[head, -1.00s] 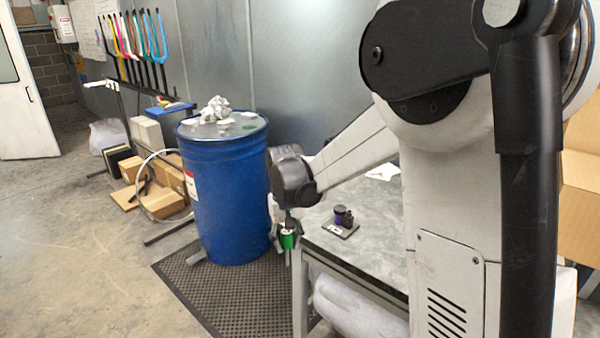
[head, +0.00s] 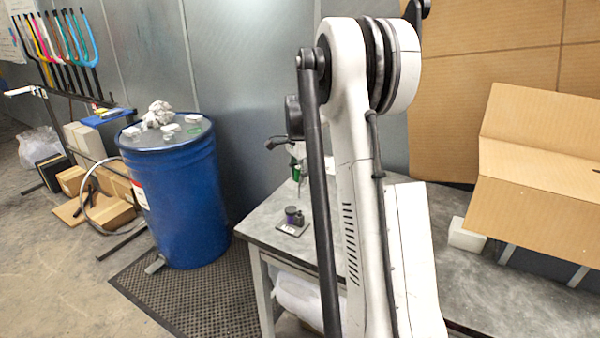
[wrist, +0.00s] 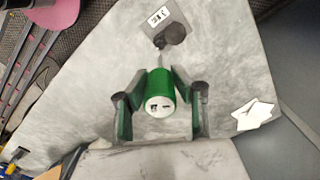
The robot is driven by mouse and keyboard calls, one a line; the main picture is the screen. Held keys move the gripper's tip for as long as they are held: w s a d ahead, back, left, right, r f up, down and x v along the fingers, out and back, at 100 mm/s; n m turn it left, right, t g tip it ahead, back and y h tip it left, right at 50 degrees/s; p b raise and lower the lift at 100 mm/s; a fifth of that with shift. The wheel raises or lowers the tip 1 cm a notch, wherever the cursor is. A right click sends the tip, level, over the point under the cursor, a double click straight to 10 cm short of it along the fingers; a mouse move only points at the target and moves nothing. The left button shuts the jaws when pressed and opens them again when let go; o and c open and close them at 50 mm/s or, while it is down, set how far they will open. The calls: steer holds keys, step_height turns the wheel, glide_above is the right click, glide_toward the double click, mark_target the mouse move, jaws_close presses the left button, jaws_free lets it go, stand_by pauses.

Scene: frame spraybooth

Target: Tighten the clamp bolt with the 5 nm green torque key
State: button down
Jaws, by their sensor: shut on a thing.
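My gripper (wrist: 160,90) is shut on a green torque key (wrist: 162,88), with one finger on each side of it. The key's white end cap faces the wrist camera, and its thin shaft points away toward the table. In the head view the key (head: 297,150) is held upright above the worktable. The clamp fixture (head: 291,217), a dark and purple round piece on a small grey plate, sits on the table's near left part, below and apart from the key. It also shows in the wrist view (wrist: 172,35). I cannot make out the bolt itself.
The grey worktable (head: 262,228) has bare room around the fixture. A white crumpled piece (wrist: 254,116) lies on it. A blue drum (head: 175,200) stands left of the table. An open cardboard box (head: 530,170) stands at the right, with a white block (head: 466,235) beside it.

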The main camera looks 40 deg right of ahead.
steer(key=shift+d, duration=0.25)
steer(key=shift+a, duration=0.15)
steer(key=shift+f+b, duration=0.15)
steer(key=shift+b, duration=0.3)
steer(key=shift+f+b, duration=1.6)
steer(key=shift+f, duration=0.65)
steer(key=shift+b, duration=0.55)
steer(key=shift+f+b, duration=0.8)
steer(key=shift+f, duration=0.25)
